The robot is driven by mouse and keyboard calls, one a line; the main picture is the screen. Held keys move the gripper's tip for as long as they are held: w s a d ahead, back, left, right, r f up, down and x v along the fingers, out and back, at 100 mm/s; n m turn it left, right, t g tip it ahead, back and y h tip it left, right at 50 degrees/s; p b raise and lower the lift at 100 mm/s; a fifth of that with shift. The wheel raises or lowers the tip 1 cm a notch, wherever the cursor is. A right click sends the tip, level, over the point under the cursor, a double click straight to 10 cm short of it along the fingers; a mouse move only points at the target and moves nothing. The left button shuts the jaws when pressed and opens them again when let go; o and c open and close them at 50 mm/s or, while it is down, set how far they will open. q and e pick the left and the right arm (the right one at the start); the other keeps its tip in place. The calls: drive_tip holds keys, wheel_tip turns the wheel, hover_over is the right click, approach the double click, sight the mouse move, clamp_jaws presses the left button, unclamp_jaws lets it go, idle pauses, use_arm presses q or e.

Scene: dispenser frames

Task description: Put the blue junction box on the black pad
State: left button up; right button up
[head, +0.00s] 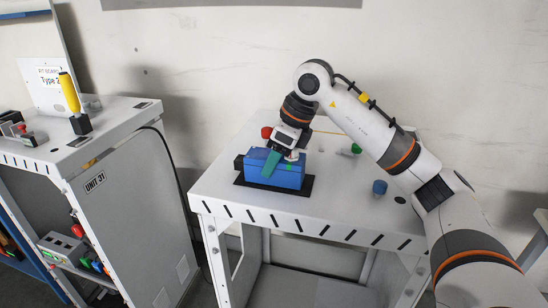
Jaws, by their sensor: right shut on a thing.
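The blue junction box (258,167) sits over the black pad (307,187) on the white table; the pad's dark edge shows at the box's front and right side. I cannot tell from this view whether the box rests fully on the pad. My right gripper (273,163) comes down from above with a teal finger against the box's front face, shut on the box. Its other finger is hidden. My left gripper is not in view.
The white table (345,215) has free room right of the box. A red knob (266,132), a green piece (355,148) and a blue cylinder (379,187) stand on it. A separate cabinet marked UNIT 31 (130,120) holds a yellow-handled tool (69,93) at left.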

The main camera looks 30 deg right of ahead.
drive_tip(key=o, duration=0.8)
drive_tip(key=shift+o, duration=0.2)
drive_tip(key=shift+r, duration=0.15)
drive_tip(key=v, duration=1)
drive_tip(key=shift+s+r+b, duration=0.1)
drive_tip(key=shift+r+b, duration=0.2)
drive_tip(key=shift+r, duration=0.05)
drive_tip(key=shift+s+d+r, duration=0.2)
drive_tip(key=shift+s+r, duration=0.05)
drive_tip(key=shift+r, duration=0.25)
